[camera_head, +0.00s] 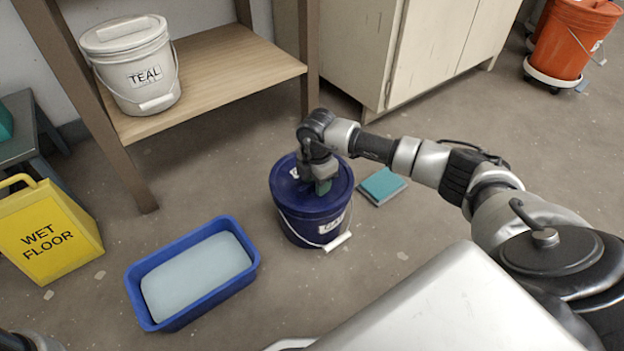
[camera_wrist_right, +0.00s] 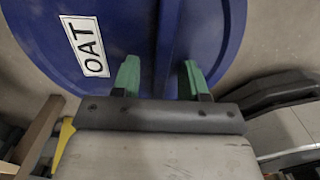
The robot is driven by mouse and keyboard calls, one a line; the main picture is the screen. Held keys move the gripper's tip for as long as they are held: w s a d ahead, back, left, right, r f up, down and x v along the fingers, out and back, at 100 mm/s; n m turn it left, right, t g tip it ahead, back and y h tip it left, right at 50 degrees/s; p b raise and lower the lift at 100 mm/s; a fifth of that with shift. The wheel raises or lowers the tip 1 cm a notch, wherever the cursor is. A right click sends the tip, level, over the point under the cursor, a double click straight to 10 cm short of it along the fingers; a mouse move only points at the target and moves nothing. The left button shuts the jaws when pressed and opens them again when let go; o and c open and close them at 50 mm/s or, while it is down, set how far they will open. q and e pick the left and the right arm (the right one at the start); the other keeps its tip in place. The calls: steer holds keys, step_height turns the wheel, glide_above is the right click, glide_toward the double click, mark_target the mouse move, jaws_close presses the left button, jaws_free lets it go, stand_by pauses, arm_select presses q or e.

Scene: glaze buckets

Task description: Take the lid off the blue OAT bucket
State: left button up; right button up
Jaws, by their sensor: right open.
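The blue OAT bucket (camera_head: 300,232) stands upright on the floor, its white bail handle hanging at the front. Its blue lid (camera_head: 285,186) sits on top; the OAT label (camera_wrist_right: 85,46) on the lid reads clearly in the right wrist view. A raised bar (camera_wrist_right: 168,35) runs across the lid. My right gripper (camera_head: 322,186) points down at the lid; in the wrist view its green fingertips (camera_wrist_right: 160,78) are apart, one on each side of the bar. I cannot tell whether they touch it. My left gripper is not seen.
A blue tub (camera_head: 137,283) with pale contents is left of the bucket. A teal sponge-like block (camera_head: 383,185) lies close on its right. A yellow wet-floor sign (camera_head: 48,235), a shelf (camera_head: 215,72) with the TEAL bucket (camera_head: 140,80), and an orange bucket (camera_head: 570,42) stand farther off.

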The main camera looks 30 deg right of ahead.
jaws_close()
